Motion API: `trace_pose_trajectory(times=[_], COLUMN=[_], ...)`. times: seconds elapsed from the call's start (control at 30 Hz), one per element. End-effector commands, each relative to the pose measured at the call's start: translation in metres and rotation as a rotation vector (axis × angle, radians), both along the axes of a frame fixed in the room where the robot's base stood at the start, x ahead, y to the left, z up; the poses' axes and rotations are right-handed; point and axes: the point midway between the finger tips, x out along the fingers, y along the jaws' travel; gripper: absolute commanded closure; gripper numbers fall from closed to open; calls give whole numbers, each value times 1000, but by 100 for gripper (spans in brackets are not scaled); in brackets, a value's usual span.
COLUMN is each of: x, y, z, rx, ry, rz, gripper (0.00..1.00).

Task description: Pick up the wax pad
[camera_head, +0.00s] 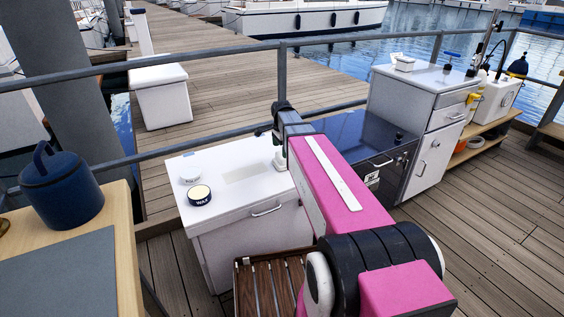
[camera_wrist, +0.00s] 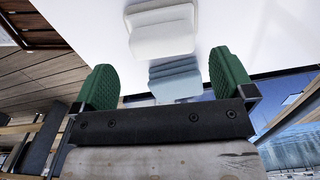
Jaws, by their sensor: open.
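In the wrist view my gripper (camera_wrist: 163,76) is open, its two green fingers spread wide over a white counter top. A white, rounded block (camera_wrist: 162,32) lies just beyond the fingertips, and a pale blue-grey, ribbed piece (camera_wrist: 175,80) shows nearer, between the fingers. Either may be the wax pad; I cannot tell which. Nothing is visibly gripped. In the head view a round tin marked WAX (camera_head: 199,195) stands on the left of the white cabinet (camera_head: 215,215). My pink arm hides much of the cabinet's right side, and a small white thing (camera_head: 280,160) shows beside it.
A small white round item (camera_head: 190,174) stands behind the tin. A metal railing (camera_head: 210,135) runs behind the cabinet. A slatted brown crate (camera_head: 270,285) is in front. A wooden table with a dark blue pot (camera_head: 62,190) is at left. A grey cabinet (camera_head: 415,105) stands at right.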

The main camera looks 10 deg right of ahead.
Motion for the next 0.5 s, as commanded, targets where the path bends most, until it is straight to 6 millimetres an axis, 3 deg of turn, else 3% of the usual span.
trace_pose_trajectory(times=[0.1,0.5], x=[0,2], y=[0,1], z=[-16,-46], rx=[0,0], ry=[2,2], rz=[1,1], gripper=[0,0])
